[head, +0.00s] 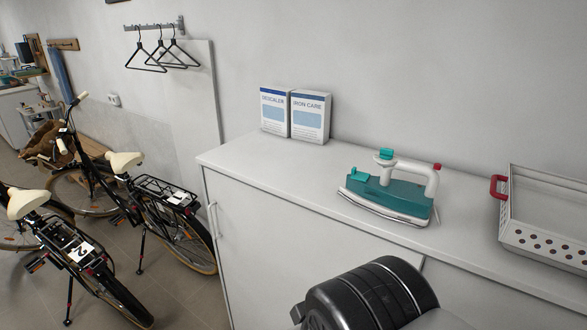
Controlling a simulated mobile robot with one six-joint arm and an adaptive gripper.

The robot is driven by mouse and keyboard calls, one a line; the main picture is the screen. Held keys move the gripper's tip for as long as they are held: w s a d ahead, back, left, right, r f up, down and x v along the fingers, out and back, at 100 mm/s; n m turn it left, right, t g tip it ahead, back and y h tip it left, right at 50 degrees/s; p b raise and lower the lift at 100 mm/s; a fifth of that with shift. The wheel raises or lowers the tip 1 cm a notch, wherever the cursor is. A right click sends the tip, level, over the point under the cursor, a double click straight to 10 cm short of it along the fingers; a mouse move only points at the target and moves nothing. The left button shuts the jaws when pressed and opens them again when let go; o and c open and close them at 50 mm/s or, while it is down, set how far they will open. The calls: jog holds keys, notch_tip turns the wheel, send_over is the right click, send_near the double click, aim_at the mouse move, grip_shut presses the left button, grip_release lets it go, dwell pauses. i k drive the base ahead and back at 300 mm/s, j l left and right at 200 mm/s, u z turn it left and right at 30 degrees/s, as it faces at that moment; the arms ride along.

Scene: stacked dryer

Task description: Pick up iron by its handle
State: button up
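The iron (393,194) is teal and white and rests on the white cabinet top (290,183) in the head view. Its pale soleplate faces down and its narrow end points left. Its white handle (412,171) arches over the body, with a teal part at the upper left and a red part at the upper right. My gripper is not in view. A dark ribbed part of my arm shows at the bottom, in front of the cabinet and below the iron. Nothing holds the iron.
Two boxes, a descaler box (274,111) and an iron care box (310,117), stand against the wall at left. A white perforated basket (545,215) with a red handle is right of the iron. Two bicycles (165,195) stand on the floor at left. The counter around the iron is clear.

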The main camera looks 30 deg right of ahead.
aim_at(397, 201)
jog(key=i+j+z, duration=0.15)
jog(key=i+z, duration=0.25)
jog(key=i+j+z, duration=0.25)
jog(key=z, duration=0.15)
jog(key=i+j+z, duration=0.6)
jog(key=j+z, duration=0.25)
